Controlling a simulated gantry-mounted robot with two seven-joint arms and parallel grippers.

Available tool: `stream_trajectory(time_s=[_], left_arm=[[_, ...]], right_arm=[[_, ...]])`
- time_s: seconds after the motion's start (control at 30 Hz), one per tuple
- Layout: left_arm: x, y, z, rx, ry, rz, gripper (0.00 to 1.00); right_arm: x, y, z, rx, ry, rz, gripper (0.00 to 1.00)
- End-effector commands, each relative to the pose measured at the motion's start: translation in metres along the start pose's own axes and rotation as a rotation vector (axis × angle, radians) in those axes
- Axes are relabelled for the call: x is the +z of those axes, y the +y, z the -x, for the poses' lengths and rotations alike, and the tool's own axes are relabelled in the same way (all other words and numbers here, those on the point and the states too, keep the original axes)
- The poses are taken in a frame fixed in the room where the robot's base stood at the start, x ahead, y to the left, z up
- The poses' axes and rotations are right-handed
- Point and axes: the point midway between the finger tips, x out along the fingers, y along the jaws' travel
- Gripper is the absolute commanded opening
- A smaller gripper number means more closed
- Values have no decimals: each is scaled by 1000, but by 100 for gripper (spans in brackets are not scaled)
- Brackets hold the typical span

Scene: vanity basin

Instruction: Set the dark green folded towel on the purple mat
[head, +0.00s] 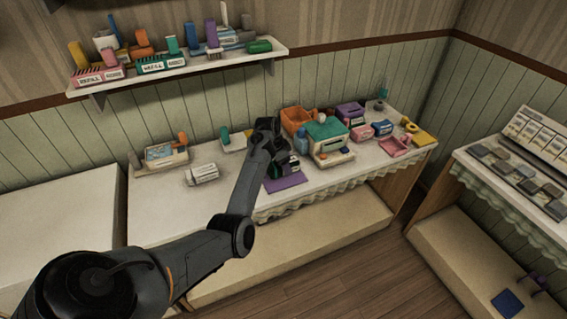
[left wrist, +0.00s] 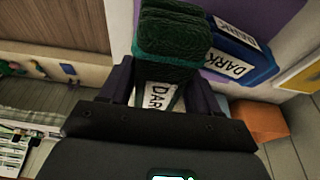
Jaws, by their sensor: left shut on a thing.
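The dark green folded towel (left wrist: 172,35) is in my left gripper (left wrist: 160,88), which is shut on it; a white label reading "DARK" shows between the fingers. In the head view the towel (head: 275,171) is mostly hidden by my left gripper (head: 277,160). The purple mat (head: 287,184) lies at the front of the white counter, just below the gripper in the picture. The mat also shows in the left wrist view (left wrist: 268,17), beyond and beside the towel. I cannot tell whether the towel touches the mat. My right gripper is not in view.
A blue item with a "DARK" label (left wrist: 240,62) lies beside the towel. An orange bin (head: 297,117) and a teal-topped box (head: 328,137) stand right of the gripper. A white labelled pack (head: 202,174) lies to the left. The counter's front left is clear.

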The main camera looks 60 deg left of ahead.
Motion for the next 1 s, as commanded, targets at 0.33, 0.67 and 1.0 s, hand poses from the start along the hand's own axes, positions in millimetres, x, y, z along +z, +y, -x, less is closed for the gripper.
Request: stream_trajectory(time_s=[0.33, 0.67, 1.0], left_arm=[[0, 0, 0, 0, 0, 0, 0], [1, 0, -5, 0, 0, 0, 0], [3, 0, -9, 0, 0, 0, 0]], right_arm=[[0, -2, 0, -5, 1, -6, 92], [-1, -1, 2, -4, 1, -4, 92], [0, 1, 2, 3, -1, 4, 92]])
